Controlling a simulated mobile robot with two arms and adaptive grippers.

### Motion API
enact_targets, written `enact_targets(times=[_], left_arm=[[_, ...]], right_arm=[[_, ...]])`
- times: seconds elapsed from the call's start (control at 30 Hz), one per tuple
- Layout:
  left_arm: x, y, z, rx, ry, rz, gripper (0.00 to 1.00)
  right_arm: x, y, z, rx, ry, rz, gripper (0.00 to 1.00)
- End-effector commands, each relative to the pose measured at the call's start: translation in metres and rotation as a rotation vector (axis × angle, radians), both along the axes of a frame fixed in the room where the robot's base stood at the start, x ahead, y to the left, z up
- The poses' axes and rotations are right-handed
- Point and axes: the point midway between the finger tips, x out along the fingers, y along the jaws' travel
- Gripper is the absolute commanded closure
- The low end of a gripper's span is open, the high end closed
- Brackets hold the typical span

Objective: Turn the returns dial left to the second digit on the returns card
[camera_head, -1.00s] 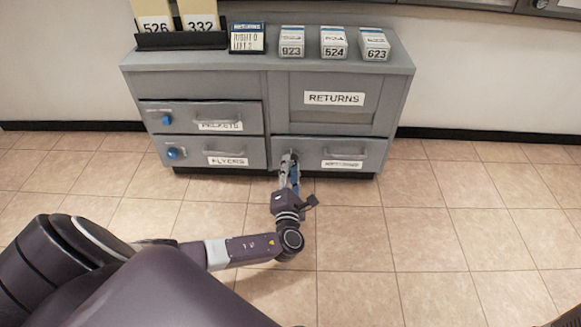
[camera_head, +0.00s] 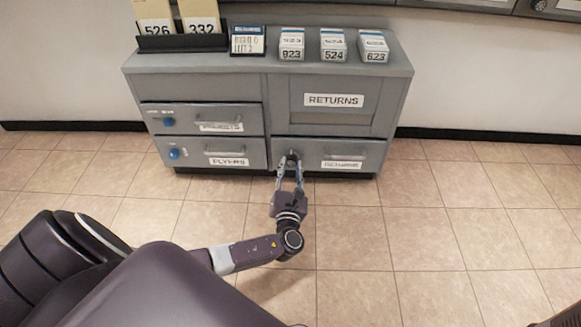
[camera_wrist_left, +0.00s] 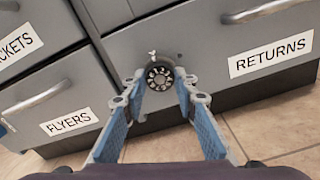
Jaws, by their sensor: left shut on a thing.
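The returns dial (camera_wrist_left: 159,77) is a dark round knob with pale marks around its face, on the lower right drawer front left of the RETURNS label. In the head view the dial (camera_head: 293,156) is small and partly covered. My left gripper (camera_head: 290,166) reaches it from the front. In the left wrist view the blue-padded fingers of my left gripper (camera_wrist_left: 163,88) are closed on both sides of the dial. The returns card (camera_head: 247,42) stands on the cabinet top with a blue header; its small text reads roughly "RIGHT 0, LEFT 2". My right gripper is not in view.
The returns drawer handle (camera_head: 346,154) is right of the dial. The flyers drawer (camera_head: 207,153) with a blue knob (camera_head: 174,154) is to the left. Boxes labelled 923 (camera_head: 292,44), 524 (camera_head: 333,45) and 623 (camera_head: 373,46) stand on top. The tiled floor in front is clear.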

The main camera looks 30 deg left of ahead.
Motion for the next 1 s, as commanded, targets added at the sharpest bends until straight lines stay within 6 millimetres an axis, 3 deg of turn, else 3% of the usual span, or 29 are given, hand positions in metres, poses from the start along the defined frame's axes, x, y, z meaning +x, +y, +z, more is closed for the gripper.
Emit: enact_targets(times=[0.5,1.0], left_arm=[[-0.0003,-0.0007,-0.0010,-0.343,-0.210,0.000,0.97],[0.0002,-0.0009,-0.0001,-0.443,-0.271,-0.001,0.97]], right_arm=[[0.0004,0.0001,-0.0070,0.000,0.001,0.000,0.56],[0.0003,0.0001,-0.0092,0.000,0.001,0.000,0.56]])
